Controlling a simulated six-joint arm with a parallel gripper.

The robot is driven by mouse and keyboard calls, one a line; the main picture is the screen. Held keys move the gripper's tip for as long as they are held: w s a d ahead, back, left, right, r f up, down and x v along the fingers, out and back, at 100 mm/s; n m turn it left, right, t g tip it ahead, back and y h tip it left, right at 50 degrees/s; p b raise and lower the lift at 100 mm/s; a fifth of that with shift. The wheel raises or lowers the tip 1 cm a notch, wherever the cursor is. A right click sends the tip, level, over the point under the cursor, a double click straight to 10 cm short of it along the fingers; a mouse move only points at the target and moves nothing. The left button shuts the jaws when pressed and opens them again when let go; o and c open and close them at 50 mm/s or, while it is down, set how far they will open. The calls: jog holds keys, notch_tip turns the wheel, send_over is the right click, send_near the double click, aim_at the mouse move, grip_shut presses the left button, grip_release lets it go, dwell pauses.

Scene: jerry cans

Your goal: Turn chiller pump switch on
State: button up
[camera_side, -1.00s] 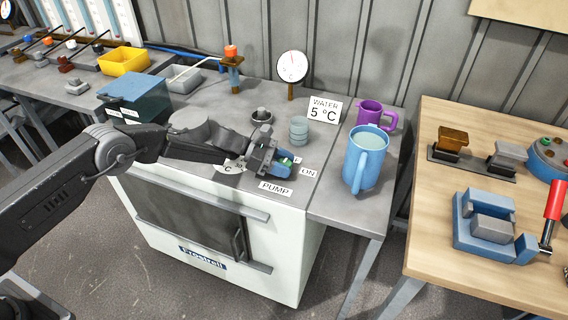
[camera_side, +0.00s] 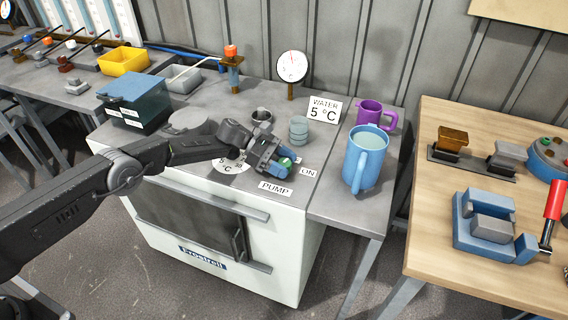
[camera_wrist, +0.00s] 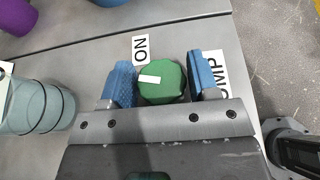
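The pump switch is a green knob (camera_wrist: 163,82) with a white pointer mark, seen from above in the wrist view. The mark points left, towards the left finger. The ON label (camera_wrist: 141,49) lies just beyond the knob to the upper left; the PUMP label (camera_wrist: 221,72) is partly hidden by the right finger. My gripper (camera_wrist: 163,80) has one blue finger on each side of the knob, closed against it with hardly any gap. In the side view my gripper (camera_side: 280,164) is low over the chiller top, and only a bit of green shows between the fingers.
The chiller (camera_side: 205,230) carries a sign reading WATER 5 °C (camera_side: 324,110), a dial gauge (camera_side: 292,67) and a ribbed pale green cylinder (camera_side: 299,131) close behind my gripper. A blue mug (camera_side: 364,160) and a purple mug (camera_side: 371,113) stand to the right.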

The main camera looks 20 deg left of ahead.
jog(key=shift+o, duration=1.3)
jog(key=shift+f, duration=0.1)
jog(key=v, duration=1.4)
jog(key=shift+d, duration=0.1)
jog(key=s+d+r+n+t+y, duration=0.4)
jog(key=s+r+n+t+y, duration=0.1)
jog(key=n+y, duration=0.1)
jog(key=x, duration=1.4)
jog(key=shift+s+d, duration=0.15)
jog(key=shift+s, duration=0.15)
